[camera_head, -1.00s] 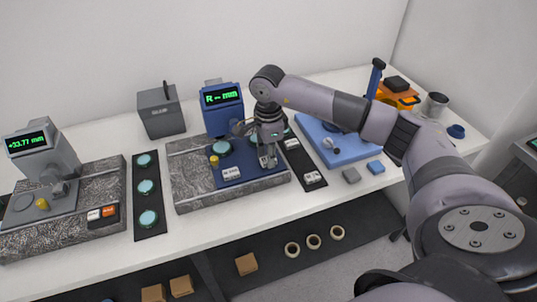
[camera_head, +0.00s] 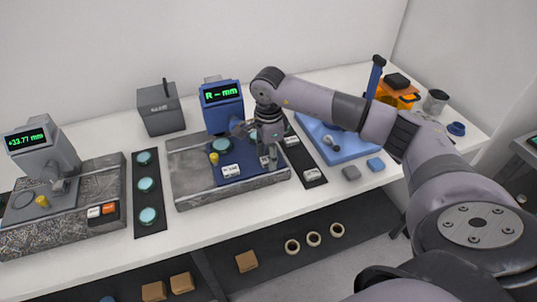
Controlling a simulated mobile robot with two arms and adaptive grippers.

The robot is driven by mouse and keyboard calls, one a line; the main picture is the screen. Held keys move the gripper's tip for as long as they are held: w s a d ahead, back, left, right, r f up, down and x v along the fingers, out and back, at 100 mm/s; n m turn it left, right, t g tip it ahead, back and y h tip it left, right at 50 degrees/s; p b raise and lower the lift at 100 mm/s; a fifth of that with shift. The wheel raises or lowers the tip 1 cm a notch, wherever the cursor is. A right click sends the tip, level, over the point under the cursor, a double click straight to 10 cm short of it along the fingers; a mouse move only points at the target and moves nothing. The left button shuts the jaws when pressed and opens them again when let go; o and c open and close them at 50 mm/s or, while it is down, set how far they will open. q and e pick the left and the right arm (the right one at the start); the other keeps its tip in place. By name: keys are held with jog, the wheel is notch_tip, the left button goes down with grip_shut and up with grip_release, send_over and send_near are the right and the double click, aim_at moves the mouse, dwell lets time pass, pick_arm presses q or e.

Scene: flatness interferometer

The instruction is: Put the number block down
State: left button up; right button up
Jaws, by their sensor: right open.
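A small white number block (camera_head: 231,171) with dark markings lies on the blue plate (camera_head: 243,177) of the middle instrument. My right gripper (camera_head: 268,160) is open and points down over the right part of that plate, to the right of this block and apart from it. Two more white marked blocks lie on the black strip to the right, one nearer the front (camera_head: 313,175) and one farther back (camera_head: 292,141). The arm hides part of the plate and strip. My left gripper is not in view.
The middle instrument's blue head (camera_head: 222,106) reads "R – mm" and stands close behind my gripper. A grey instrument (camera_head: 46,157) stands at the left, beside a black strip with teal discs (camera_head: 148,215). A blue fixture (camera_head: 345,150) is at the right. The table's front edge is clear.

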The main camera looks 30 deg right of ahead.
jog(key=shift+r, duration=0.25)
notch_tip(320, 180, up, 12)
jog(key=b, duration=0.3)
jog(key=shift+f, duration=0.2)
dwell(0.3)
